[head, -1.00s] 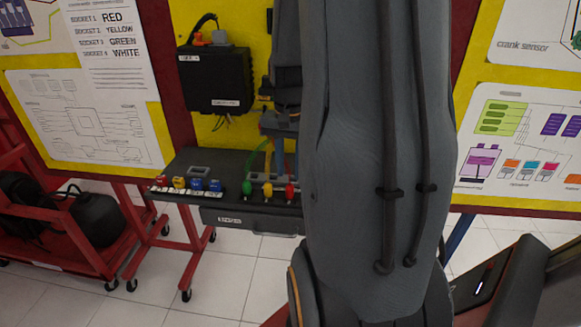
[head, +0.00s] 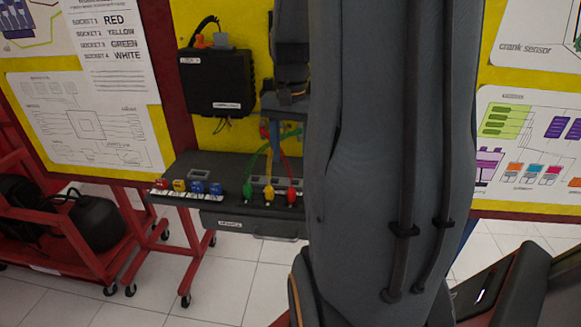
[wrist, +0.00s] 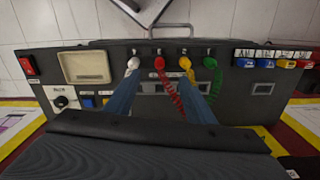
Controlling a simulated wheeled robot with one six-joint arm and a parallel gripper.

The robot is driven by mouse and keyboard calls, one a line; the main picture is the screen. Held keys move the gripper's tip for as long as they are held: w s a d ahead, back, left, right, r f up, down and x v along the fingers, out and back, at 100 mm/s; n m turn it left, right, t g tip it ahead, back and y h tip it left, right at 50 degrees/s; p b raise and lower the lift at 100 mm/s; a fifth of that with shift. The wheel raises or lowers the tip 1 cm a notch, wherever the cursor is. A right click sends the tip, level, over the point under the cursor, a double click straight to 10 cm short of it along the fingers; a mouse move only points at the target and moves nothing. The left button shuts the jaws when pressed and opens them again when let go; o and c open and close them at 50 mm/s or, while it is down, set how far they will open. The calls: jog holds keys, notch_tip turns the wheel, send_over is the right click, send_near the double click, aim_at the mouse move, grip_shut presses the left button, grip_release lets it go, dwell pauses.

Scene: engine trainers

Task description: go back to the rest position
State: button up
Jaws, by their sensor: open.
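My gripper (wrist: 161,76) shows in the wrist view as two blue fingers spread wide apart, with nothing between them. Behind the fingers is the black panel (wrist: 235,97) with a row of plugs: white (wrist: 133,63), red (wrist: 159,64), yellow (wrist: 185,64) and green (wrist: 210,63). In the head view my gripper (head: 275,130) is partly seen above and behind the plugs; cords cross in front of it. There the green (head: 247,191), yellow (head: 268,192) and red (head: 291,195) plugs stand in the panel. The white plug is hidden by my arm.
A black box (head: 215,82) hangs on the yellow board at the back. Several coloured connectors (head: 188,187) sit at the panel's left edge. A red cart (head: 75,245) with black items stands at the left. Tiled floor (head: 245,285) is clear in front.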

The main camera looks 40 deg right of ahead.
jog(key=shift+r, duration=1.3)
